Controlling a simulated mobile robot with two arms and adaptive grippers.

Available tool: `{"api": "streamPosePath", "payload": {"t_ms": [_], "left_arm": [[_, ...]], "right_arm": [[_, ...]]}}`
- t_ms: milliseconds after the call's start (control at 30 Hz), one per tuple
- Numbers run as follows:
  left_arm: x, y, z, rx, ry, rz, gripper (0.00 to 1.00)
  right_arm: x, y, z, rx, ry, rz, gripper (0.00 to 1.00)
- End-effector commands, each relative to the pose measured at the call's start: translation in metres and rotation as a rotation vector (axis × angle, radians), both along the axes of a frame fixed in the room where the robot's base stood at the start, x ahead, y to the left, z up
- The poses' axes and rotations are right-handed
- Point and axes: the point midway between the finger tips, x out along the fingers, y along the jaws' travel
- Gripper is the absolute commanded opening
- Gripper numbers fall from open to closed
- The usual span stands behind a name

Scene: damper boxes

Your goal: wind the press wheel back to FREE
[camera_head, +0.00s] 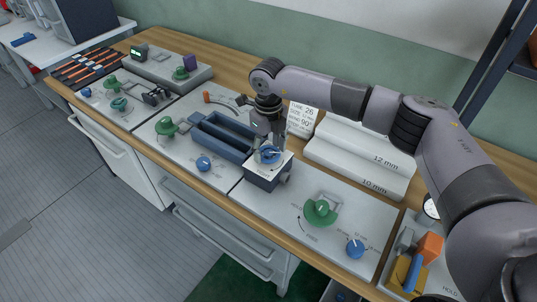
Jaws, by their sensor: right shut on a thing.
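A green wheel (320,212) sits on the right-hand grey panel (278,215), with small lettering near it that seems to read FREE. A blue knob (268,155) sits on top of a small blue and white box (266,175) at the panel's back left. My right gripper (268,143) points down over this box and is shut at the blue knob, partly covering it. It is apart from the green wheel. I cannot tell for sure which of the two is the press wheel. My left gripper is out of view.
A blue tray (222,138) stands just left of the box. White stepped blocks marked 12 mm and 10 mm (360,160) lie behind the panel, beside a printed card (301,121). Another blue knob (355,249) is at the front right. An orange block (430,247) lies further right.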

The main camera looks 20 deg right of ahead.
Motion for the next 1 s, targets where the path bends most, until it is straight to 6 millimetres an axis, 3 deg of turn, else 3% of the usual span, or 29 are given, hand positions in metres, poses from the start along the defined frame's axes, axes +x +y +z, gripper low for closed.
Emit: {"api": "streamPosePath", "payload": {"t_ms": [33, 500, 1000], "left_arm": [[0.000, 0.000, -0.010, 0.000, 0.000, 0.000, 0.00], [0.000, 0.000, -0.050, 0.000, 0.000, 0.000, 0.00], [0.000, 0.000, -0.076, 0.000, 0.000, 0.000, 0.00]], "right_arm": [[0.001, 0.000, -0.003, 0.002, -0.004, 0.043, 0.28], [0.001, 0.000, -0.003, 0.001, -0.004, 0.487, 0.28], [0.001, 0.000, 0.000, 0.000, -0.004, 0.895, 0.28]]}}
